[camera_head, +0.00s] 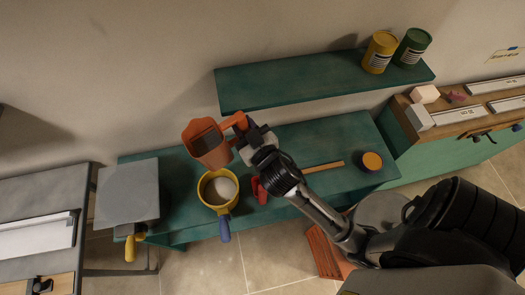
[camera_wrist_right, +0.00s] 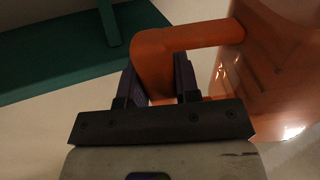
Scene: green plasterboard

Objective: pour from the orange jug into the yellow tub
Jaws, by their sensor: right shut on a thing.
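The orange jug (camera_head: 215,155) is in the head view, above the left part of the green bench. It is up and to the left of the yellow tub (camera_head: 204,190), apart from it as far as I can see. My right gripper (camera_head: 243,128) is shut on the jug's handle; the handle (camera_wrist_right: 155,60) sits between the fingers in the right wrist view, with the jug's body (camera_wrist_right: 275,75) at the right. The jug's mouth shows dark inside; no stream is visible. The tub stands on the bench with pale matter inside and a blue handle at its front. My left gripper is not in view.
A red object (camera_head: 259,190) lies just right of the tub. A wooden strip (camera_head: 323,167) and a round orange-topped pot (camera_head: 371,161) are farther right. A green shelf (camera_head: 300,84) with yellow and green cans hangs behind. A grey board (camera_head: 127,193) is at left.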

